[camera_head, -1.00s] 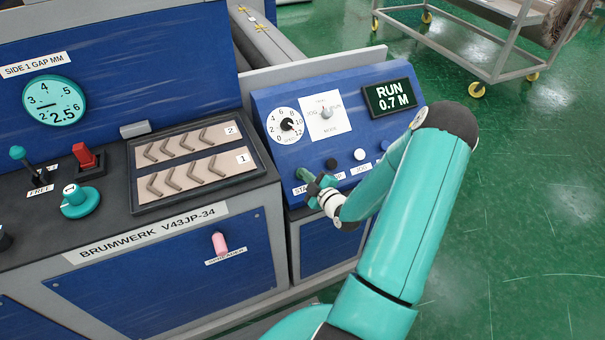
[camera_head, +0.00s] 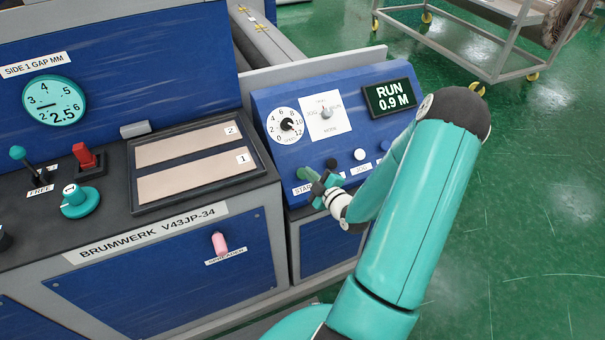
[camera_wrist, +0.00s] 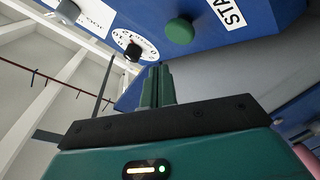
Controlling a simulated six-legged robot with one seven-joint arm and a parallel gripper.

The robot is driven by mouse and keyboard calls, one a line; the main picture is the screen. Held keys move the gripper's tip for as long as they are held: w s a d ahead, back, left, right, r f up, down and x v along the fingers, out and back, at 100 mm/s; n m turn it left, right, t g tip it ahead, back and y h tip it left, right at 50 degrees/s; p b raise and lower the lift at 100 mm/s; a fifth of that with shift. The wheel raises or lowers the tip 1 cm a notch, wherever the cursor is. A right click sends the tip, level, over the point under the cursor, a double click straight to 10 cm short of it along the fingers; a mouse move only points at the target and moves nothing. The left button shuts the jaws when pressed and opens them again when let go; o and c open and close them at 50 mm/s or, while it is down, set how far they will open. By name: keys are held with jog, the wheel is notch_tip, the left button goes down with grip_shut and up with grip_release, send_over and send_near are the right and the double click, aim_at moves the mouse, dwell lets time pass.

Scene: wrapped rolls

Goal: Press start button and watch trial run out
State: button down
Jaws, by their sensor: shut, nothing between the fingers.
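The green start button (camera_wrist: 179,30) shows in the wrist view on the blue sloped panel, beside a partly cut-off "STA" label. My gripper (camera_wrist: 158,72) is shut and empty below it, with a visible gap between fingertips and button. In the head view my gripper (camera_head: 314,180) is close to the panel's lower left corner, and it partly hides the label and button there. The display (camera_head: 390,97) reads "RUN 0.9 M".
The panel also carries a speed dial (camera_head: 286,125), a mode switch (camera_head: 325,114), a black button (camera_head: 332,163) and a white button (camera_head: 360,154). Left, a framed tray (camera_head: 190,143) shows two bare strips. Free green floor lies right, below a cart (camera_head: 490,50).

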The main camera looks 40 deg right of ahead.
jog(key=shift+s+a+r, duration=0.2)
jog(key=shift+s+r, duration=0.5)
jog(key=shift+r, duration=0.2)
jog(key=shift+w, duration=0.1)
